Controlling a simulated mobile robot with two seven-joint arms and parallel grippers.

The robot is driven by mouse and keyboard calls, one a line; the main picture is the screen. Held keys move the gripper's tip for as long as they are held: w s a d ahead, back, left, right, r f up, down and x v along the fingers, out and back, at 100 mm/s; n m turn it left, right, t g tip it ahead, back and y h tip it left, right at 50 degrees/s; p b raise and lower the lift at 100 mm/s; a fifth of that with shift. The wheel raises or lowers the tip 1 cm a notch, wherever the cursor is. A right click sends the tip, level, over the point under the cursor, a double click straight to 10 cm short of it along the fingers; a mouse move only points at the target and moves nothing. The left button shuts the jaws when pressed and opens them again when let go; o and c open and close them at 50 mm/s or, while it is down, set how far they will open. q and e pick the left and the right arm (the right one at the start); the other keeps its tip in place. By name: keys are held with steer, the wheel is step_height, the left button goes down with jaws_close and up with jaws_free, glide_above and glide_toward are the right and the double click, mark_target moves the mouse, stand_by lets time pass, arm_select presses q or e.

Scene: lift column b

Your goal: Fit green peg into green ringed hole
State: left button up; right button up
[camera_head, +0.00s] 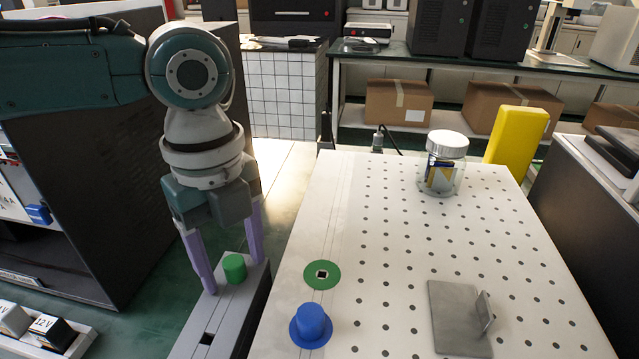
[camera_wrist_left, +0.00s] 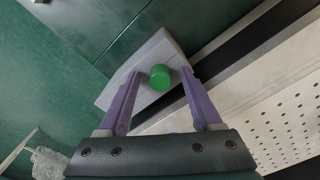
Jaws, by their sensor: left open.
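The green peg (camera_head: 234,268) is a short round cylinder standing upright in the grey block (camera_head: 232,309) left of the table. It also shows in the left wrist view (camera_wrist_left: 160,77), between the finger tips. My left gripper (camera_head: 237,277) is open, with one purple finger on each side of the peg and a gap to it in the wrist view. The green ringed hole (camera_head: 322,275) is a flat green disc with a small dark square opening, on the white table's left side. My right gripper is not in view.
A blue peg with a wide flange (camera_head: 311,326) stands just in front of the green ring. A grey plate with an upright tab (camera_head: 460,318) lies to the right. A lidded jar (camera_head: 442,165) and a yellow post (camera_head: 515,142) are farther back. The table's middle is clear.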

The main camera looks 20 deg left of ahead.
arm_select(q)
jaws_close()
stand_by(0.4)
